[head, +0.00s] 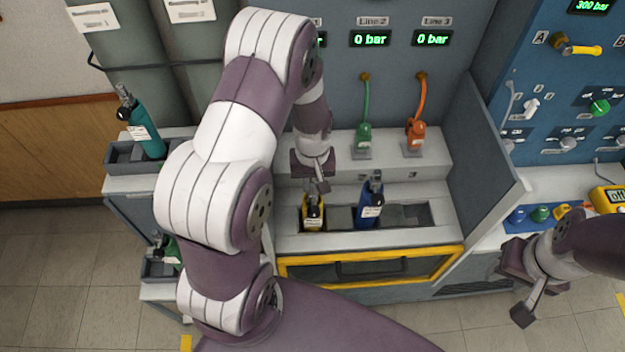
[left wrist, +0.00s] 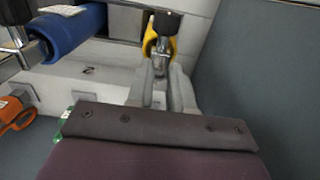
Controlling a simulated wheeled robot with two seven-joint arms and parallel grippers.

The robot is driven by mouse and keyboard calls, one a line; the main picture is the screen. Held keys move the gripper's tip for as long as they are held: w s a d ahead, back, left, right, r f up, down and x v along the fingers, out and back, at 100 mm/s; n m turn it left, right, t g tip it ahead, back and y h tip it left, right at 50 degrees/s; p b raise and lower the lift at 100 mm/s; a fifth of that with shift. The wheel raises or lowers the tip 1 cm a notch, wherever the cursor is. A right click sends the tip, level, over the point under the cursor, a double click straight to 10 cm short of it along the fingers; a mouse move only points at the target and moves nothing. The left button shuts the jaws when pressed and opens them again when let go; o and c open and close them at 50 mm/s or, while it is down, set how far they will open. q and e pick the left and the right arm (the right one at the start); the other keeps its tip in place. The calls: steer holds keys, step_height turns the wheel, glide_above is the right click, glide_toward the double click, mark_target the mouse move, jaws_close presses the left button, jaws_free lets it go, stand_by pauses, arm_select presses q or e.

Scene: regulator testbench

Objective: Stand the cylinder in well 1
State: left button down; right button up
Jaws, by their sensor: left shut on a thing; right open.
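The yellow cylinder (head: 312,215) stands about upright at the leftmost well of the bench trough (head: 290,227); its base is hidden, so I cannot tell whether it rests on the well floor. My left gripper (head: 317,187) is shut on its dark top from above. In the left wrist view the fingers meet at the yellow cylinder's valve (left wrist: 160,45). A blue cylinder (head: 369,212) stands upright in the middle well and also shows in the left wrist view (left wrist: 72,34). My right gripper (head: 519,288) is open and empty, low at the right.
The right well (head: 405,215) is empty. A teal cylinder (head: 148,138) stands in a left rack. A grey side panel (head: 480,155) bounds the bench at right. Displays for Line 2 and Line 3 read 0 bar.

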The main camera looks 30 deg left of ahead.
arm_select(q)
steer(key=shift+w+f, duration=0.2)
steer(key=shift+f, duration=0.1)
steer(key=shift+s+f, duration=0.1)
steer(key=shift+f, duration=0.05)
steer(key=c, duration=1)
jaws_free()
